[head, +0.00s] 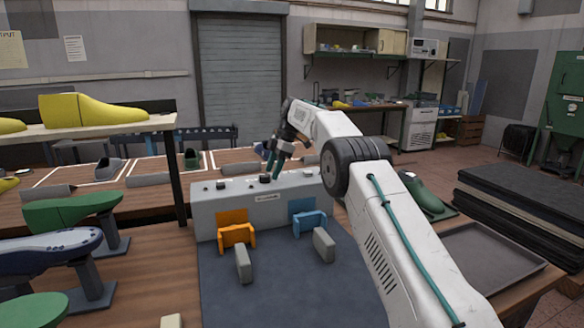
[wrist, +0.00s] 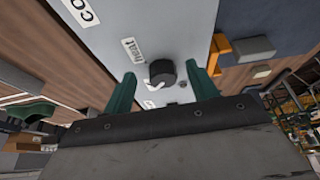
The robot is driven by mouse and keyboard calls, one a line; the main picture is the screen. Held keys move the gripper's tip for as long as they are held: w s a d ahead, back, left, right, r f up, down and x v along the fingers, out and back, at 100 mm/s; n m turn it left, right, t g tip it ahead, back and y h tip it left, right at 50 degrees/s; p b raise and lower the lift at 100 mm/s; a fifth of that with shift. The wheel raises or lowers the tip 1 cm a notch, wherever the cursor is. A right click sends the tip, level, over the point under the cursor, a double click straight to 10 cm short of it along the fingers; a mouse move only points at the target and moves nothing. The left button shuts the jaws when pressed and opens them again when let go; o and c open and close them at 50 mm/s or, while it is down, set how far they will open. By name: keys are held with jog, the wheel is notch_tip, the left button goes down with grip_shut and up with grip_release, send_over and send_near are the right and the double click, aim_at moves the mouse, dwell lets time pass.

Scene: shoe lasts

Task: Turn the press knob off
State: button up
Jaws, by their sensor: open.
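The press is a grey box (head: 225,210) with knobs and buttons on its top, behind a dark mat on the bench. A black round knob (wrist: 162,73) sits on the grey panel in the wrist view, beside a small printed label that seems to read "heat". A pale mark shows at its lower edge. It appears in the head view as a small dark knob (head: 265,179). My gripper (wrist: 163,78) is open, with one green finger on each side of the knob; contact cannot be told. In the head view my gripper (head: 272,162) points down over the panel.
Orange (head: 236,236) and blue (head: 307,222) brackets and small grey blocks stand in front of the press. Other small knobs (head: 221,185) lie left on the panel. A shelf with yellow lasts (head: 90,110) is at left; a green last (head: 420,192) is right of my arm.

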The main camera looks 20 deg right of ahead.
jog(key=d, duration=0.8)
jog(key=shift+w+d, duration=0.15)
jog(key=shift+d, duration=0.8)
jog(key=s+a+r+m+h, duration=0.1)
jog(key=s+a+r+m, duration=0.15)
jog(key=s+r, duration=0.35)
jog(key=s+a+r+m, duration=0.2)
jog(key=s+r+m, duration=0.1)
jog(key=r, duration=0.6)
jog(key=s+a+r+m+h, duration=0.1)
jog(key=s+a+r+m, duration=0.15)
jog(key=s, duration=0.65)
jog(key=s+a+r+m, duration=0.1)
jog(key=s+r+m, duration=0.15)
jog(key=s, duration=0.55)
jog(key=s+a+f+m+h, duration=0.1)
jog(key=s+f+m, duration=0.1)
jog(key=s, duration=0.9)
jog(key=s+a+f+m+h, duration=0.1)
jog(key=s+f+m, duration=0.1)
jog(key=s, duration=0.8)
jog(key=s+f+m+t, duration=0.1)
jog(key=s+f+m, duration=0.2)
jog(key=s+f, duration=0.9)
jog(key=s, duration=0.4)
jog(key=shift+d+m, duration=0.2)
jog(key=shift+m, duration=0.15)
